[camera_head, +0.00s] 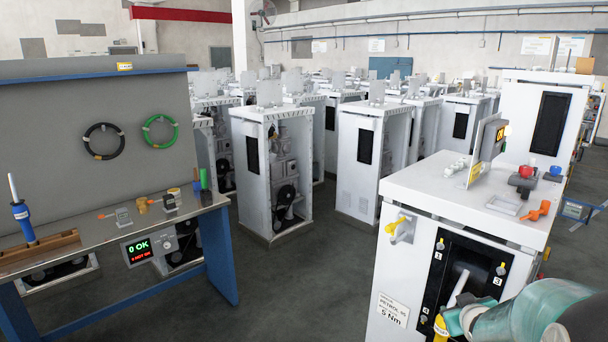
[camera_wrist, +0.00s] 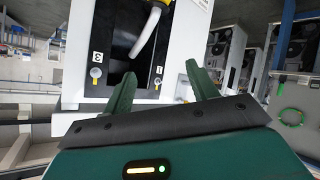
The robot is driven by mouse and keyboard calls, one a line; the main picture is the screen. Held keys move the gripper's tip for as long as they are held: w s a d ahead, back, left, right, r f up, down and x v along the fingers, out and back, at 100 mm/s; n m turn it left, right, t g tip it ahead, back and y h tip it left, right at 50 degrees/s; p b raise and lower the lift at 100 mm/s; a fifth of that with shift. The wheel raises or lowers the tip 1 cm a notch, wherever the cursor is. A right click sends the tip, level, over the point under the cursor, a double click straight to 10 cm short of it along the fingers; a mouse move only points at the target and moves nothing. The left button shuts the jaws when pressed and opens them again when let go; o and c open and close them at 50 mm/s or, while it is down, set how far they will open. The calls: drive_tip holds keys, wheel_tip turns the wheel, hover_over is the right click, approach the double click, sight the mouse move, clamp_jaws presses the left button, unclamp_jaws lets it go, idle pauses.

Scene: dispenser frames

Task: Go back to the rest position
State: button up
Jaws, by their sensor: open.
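My gripper (camera_wrist: 160,76) shows in the wrist view with its two green fingers spread apart and nothing between them. It faces the dark front opening of a white dispenser frame, and I cannot tell the exact gap. In the head view my teal arm reaches in from the lower right, before the near dispenser frame (camera_head: 450,200). The fingers cannot be made out there. The black panel (camera_head: 432,287) on that frame has numbered yellow-tipped fasteners at its corners. A pale hose (camera_wrist: 145,35) comes out of the opening in the wrist view.
A workbench (camera_head: 95,235) stands at the left with a blue screwdriver (camera_head: 22,212), small parts and a display reading 0 OK. Red, blue and orange items lie on the near frame's top. Rows of white frames (camera_head: 270,175) stand behind. Dark floor between bench and near frame is clear.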

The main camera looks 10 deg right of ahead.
drive_tip(key=s+a+r+g, duration=0.1)
drive_tip(key=s+a+r, duration=0.2)
drive_tip(key=a, duration=0.2)
drive_tip(key=s+a+r+m+g+y, duration=0.1)
drive_tip(key=s+a+r, duration=0.1)
drive_tip(key=a, duration=0.3)
drive_tip(key=s+a+r, duration=0.3)
drive_tip(key=a, duration=0.2)
drive_tip(key=s+a+r+g+y, duration=0.1)
drive_tip(key=s+a+g+y, duration=0.2)
drive_tip(key=s+a, duration=0.9)
drive_tip(key=shift+s+a+r, duration=0.15)
drive_tip(key=shift+s+r, duration=0.2)
drive_tip(key=shift+s, duration=0.2)
